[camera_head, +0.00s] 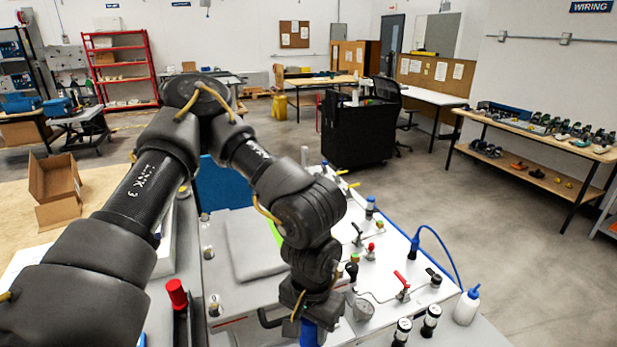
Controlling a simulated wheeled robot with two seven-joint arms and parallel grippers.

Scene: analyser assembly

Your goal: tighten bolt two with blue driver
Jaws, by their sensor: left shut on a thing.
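My left arm reaches in from the left, and its gripper (307,318) points down over the near part of the analyser panel (330,292). The gripper is shut on the blue driver (309,336). Only a short blue part of the driver shows, and its lower end is outside the picture. Small metal fittings (214,305) stand along the panel's left side. I cannot tell which is bolt two, and my arm hides part of the panel. My right gripper is not in view.
A red-topped tool (177,294) stands left of the panel. Valves with red handles (403,284), a gauge (363,309), black-capped cylinders (431,320) and a white squeeze bottle (467,306) crowd the right side. An open cardboard box (57,190) sits at far left.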

